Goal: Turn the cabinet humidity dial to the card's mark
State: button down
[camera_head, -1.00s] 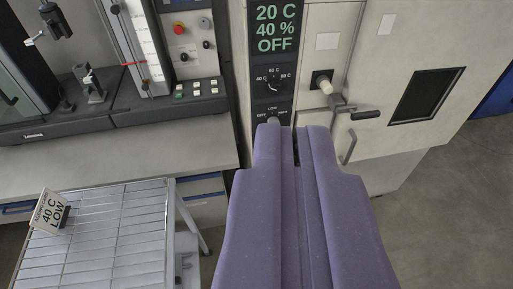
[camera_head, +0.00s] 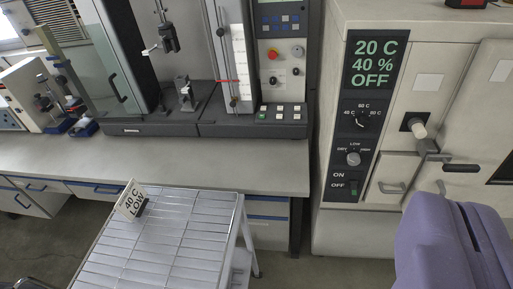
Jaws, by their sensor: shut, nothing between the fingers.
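The cabinet (camera_head: 335,215) stands right of centre with a dark control panel. Its green display (camera_head: 376,62) reads 20 C, 40 %, OFF. Below it is a temperature dial (camera_head: 362,119) with marks around it. Under that is the humidity dial (camera_head: 353,158), a light round knob with LOW above it and smaller words at its sides; its exact pointing is too small to tell. An ON/OFF switch (camera_head: 354,187) sits lowest. The card (camera_head: 131,201) reads 40 C LOW and stands tilted on the wire rack.
The wire-topped trolley (camera_head: 165,235) stands front left of the cabinet. A testing machine (camera_head: 250,128) sits on the bench (camera_head: 200,160) behind. A white knob (camera_head: 417,129) and door handles (camera_head: 460,168) stick out right of the panel. Floor shows between trolley and cabinet.

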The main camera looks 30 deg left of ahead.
aim_at(354, 159)
jog(key=i+l, duration=0.5)
jog(key=i+l+u, duration=0.15)
jog(key=u, duration=0.3)
jog(key=i+l+u, duration=0.1)
jog(key=u, duration=0.35)
jog(key=l+u, duration=0.45)
jog(key=i+l+u, duration=0.2)
jog(key=i, duration=0.2)
